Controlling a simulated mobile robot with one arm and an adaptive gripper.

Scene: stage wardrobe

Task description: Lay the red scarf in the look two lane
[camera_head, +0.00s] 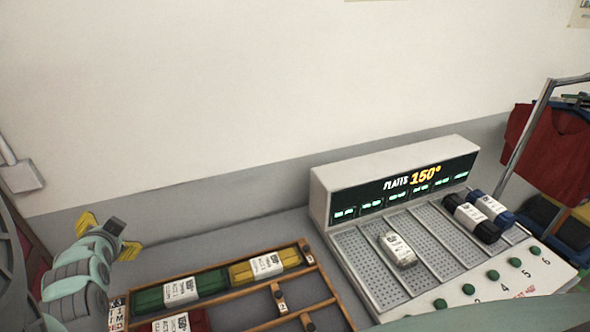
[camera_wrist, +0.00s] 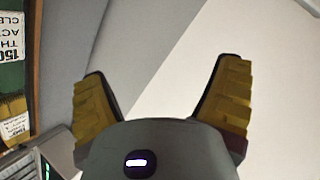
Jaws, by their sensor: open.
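The red scarf (camera_head: 196,319) lies in the front left compartment of a wooden tray (camera_head: 308,246). It has a white paper band, and the lower picture edge cuts it off. The white lane unit (camera_head: 322,200) stands right of the tray, with a lit display and sloping perforated lanes. The lane labels are too small to tell which is look two. A pale banded bundle (camera_head: 398,249) lies in one left-hand lane. My gripper (camera_head: 109,236) is open and empty, above and left of the tray, apart from the scarf. In the wrist view its yellow fingers (camera_wrist: 160,80) are spread with nothing between them.
A green scarf (camera_head: 205,283) and a yellow scarf (camera_head: 243,272) lie in the tray's back compartments. Black (camera_head: 472,222) and blue (camera_head: 492,209) bundles fill right-hand lanes. Green knobs (camera_head: 493,275) line the unit's front. A clothes rack (camera_head: 530,130) stands at the right.

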